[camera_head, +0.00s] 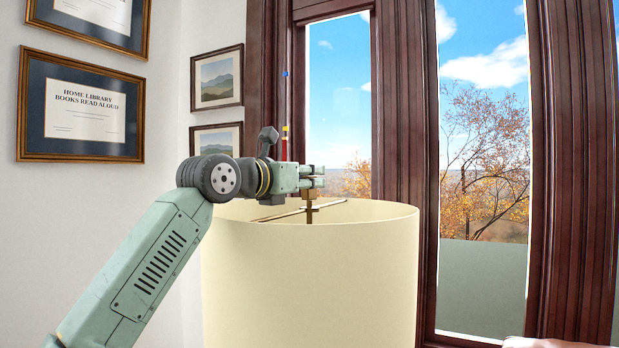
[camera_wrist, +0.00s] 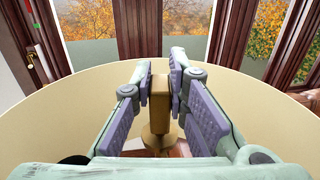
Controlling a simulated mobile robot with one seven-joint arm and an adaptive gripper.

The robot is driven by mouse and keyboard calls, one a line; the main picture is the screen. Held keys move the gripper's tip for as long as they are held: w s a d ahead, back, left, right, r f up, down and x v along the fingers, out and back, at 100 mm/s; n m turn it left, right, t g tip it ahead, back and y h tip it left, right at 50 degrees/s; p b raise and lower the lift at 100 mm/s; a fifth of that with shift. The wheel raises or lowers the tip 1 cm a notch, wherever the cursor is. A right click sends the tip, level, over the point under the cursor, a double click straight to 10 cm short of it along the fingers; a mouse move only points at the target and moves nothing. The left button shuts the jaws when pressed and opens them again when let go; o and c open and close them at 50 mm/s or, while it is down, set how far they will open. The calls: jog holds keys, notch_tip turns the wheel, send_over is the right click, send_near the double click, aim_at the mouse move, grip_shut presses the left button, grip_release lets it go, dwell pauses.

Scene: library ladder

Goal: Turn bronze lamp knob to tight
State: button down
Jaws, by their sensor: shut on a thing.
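The bronze lamp knob (camera_wrist: 159,104) stands upright at the middle of the lamp in the wrist view. My gripper (camera_wrist: 160,88) has one purple-padded finger on each side of it and is shut on it. In the head view my gripper (camera_head: 312,178) reaches in from the left over the lampshade's open top, at the bronze knob (camera_head: 312,194). The fingers hide part of the knob there. The cream lampshade (camera_head: 310,275) surrounds the knob, and a thin brass bar crosses its top opening. I cannot tell how tight the knob is.
Tall windows with dark wooden frames (camera_head: 405,150) stand behind the lamp. Framed pictures, including a certificate (camera_head: 85,110), hang on the white wall at left. The shade's rim lies close below my gripper.

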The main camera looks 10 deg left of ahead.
jog(key=m+g+h, duration=0.5)
jog(key=h, duration=0.1)
jog(key=shift+g+h, duration=0.3)
jog(key=shift+m+g, duration=0.3)
jog(key=shift+m, duration=0.2)
jog(key=c, duration=1.6)
grip_release()
jog(key=shift+o, duration=0.2)
jog(key=shift+s+a, duration=0.1)
jog(key=v, duration=1.1)
jog(key=shift+s+a, duration=0.2)
jog(key=shift+a, duration=0.1)
jog(key=shift+o, duration=0.2)
jog(key=shift+f, duration=0.1)
